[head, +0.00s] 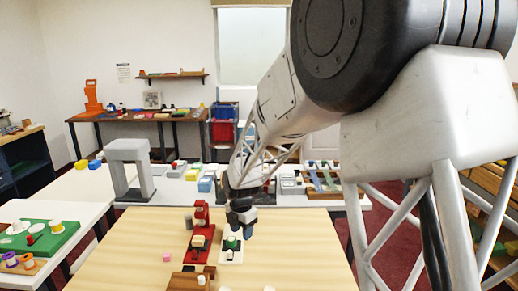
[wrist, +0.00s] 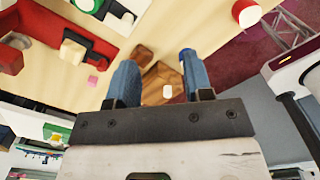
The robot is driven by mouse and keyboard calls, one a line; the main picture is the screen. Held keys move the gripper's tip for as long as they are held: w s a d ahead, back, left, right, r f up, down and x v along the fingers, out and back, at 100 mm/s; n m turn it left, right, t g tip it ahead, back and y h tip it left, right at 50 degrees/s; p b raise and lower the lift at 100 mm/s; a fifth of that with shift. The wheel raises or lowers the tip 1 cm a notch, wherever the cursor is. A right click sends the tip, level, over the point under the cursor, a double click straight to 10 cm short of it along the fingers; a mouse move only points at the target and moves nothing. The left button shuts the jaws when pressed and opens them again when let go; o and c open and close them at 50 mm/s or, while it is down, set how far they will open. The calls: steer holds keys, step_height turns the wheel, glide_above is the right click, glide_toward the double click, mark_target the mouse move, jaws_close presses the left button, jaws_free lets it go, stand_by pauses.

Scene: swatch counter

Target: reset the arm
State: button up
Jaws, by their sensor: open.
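My gripper (head: 242,217) hangs over the light wooden table (head: 131,250) in the head view, close to a white board (head: 232,256) that carries a green round piece (head: 232,242). In the wrist view my gripper (wrist: 158,80) shows two blue fingers held apart, with nothing between them. The fingers point toward the table top. Whether the fingertips touch anything cannot be told.
Left of my gripper stands a red stand (head: 200,232) with a cream block. A brown wooden piece (head: 185,281) lies at the front and a small pink cube (head: 167,257) to its left. A grey arch (head: 131,168) stands behind. The table's left part is clear.

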steer(key=s+d+r+m+t, duration=0.1)
steer(key=s+d+r+m, duration=1.3)
steer(key=s+d, duration=0.3)
steer(key=s+d+m, duration=0.3)
steer(key=s+m, duration=0.4)
steer(key=s, duration=0.4)
steer(key=s+d+r+m+t, duration=0.1)
steer(key=s+d+m, duration=0.3)
steer(key=s+m, duration=0.3)
steer(key=s, duration=0.4)
steer(key=shift+s+d+r, duration=0.2)
steer(key=shift+s+r, duration=0.1)
steer(key=shift+s, duration=0.05)
